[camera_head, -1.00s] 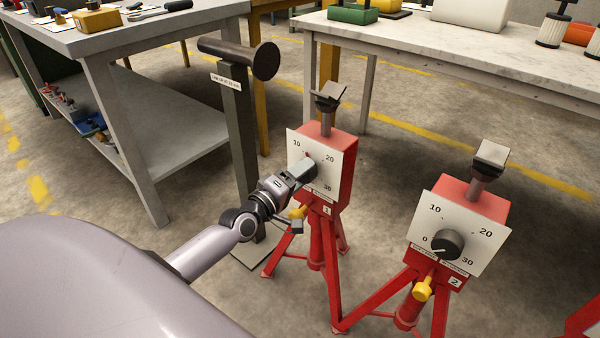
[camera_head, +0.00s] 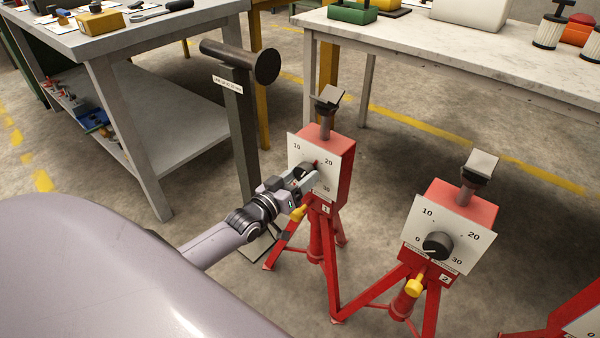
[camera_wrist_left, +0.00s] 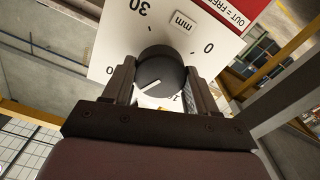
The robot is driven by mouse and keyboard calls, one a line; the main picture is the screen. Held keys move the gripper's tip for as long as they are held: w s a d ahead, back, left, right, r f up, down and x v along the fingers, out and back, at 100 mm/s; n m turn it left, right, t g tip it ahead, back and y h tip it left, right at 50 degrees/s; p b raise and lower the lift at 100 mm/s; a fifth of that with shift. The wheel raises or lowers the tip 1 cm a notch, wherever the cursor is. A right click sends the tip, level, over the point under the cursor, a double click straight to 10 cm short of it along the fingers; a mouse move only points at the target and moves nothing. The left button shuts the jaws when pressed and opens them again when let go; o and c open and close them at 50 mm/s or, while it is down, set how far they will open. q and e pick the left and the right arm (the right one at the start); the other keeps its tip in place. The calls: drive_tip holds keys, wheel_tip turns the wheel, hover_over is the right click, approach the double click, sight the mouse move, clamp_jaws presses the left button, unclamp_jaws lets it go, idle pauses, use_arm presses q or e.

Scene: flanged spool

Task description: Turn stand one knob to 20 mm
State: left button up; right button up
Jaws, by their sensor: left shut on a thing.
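Stand one (camera_head: 343,170) is a red tripod with a white dial plate (camera_head: 326,149) marked 10, 20 and 30 and a label 1. My left gripper (camera_head: 310,180) is at the dial, shut on its dark round knob (camera_wrist_left: 162,72). In the left wrist view the two fingers sit on either side of the knob. Its white pointer line runs to the lower left, away from the 0 and below the 30. My right gripper is not in view.
Stand two (camera_head: 462,205), with its knob (camera_head: 437,246) near 0, stands to the right. A dark post with a cylinder (camera_head: 240,62) stands behind my left arm. A grey workbench (camera_head: 95,40) is at the left and a pale table (camera_head: 430,50) at the back.

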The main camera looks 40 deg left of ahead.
use_arm(q)
drive_tip(key=shift+m, duration=0.8)
drive_tip(key=shift+m+p, duration=0.5)
drive_tip(key=shift+m, duration=0.5)
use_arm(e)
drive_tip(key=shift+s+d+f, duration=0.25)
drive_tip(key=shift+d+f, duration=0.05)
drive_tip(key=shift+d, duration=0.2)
use_arm(q)
drive_tip(key=o, duration=1.1)
drive_tip(key=shift+c, duration=0.2)
